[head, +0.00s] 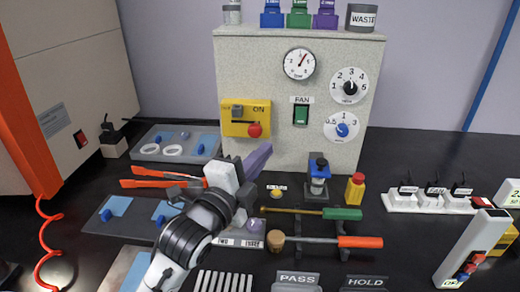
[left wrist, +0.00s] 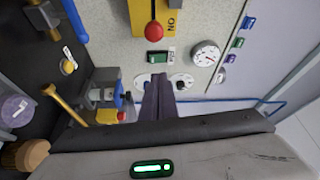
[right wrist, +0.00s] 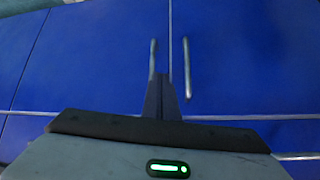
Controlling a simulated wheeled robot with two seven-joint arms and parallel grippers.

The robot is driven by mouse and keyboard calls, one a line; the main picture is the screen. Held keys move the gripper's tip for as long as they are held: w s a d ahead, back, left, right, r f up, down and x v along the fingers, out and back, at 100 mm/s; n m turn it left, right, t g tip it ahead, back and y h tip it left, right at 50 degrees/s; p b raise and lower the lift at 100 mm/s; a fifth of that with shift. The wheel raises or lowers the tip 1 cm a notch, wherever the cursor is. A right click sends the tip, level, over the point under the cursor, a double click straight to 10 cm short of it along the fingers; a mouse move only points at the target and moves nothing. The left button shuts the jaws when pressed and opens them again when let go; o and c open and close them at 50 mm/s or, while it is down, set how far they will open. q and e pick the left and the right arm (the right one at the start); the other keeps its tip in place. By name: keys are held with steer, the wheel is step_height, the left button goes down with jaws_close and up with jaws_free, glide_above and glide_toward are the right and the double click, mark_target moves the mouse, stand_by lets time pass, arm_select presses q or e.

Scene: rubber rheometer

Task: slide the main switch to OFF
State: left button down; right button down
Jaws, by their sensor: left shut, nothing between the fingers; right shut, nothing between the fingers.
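The main switch is a yellow panel (head: 243,128) on the left front of the pale speckled cabinet. It has a dark grey sliding block (head: 237,111) at its upper left, an ON label at its right and a red knob (head: 254,130) below.
The cabinet (head: 200,78) also carries a gauge, a green FAN switch (head: 301,116) and two dials. My right gripper faces blue doors (right wrist: 80,60) with metal handles.

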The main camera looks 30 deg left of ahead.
mark_target(256, 128)
arm_select(q)
steer(key=w+a, duration=0.4)
steer(key=w, duration=0.2)
steer(key=shift+w, duration=0.4)
arm_select(e)
steer(key=shift+w+d+r, duration=0.2)
steer(key=shift+w, duration=0.05)
arm_select(q)
steer(key=shift+p, duration=0.3)
arm_select(e)
steer(key=shift+a, duration=0.1)
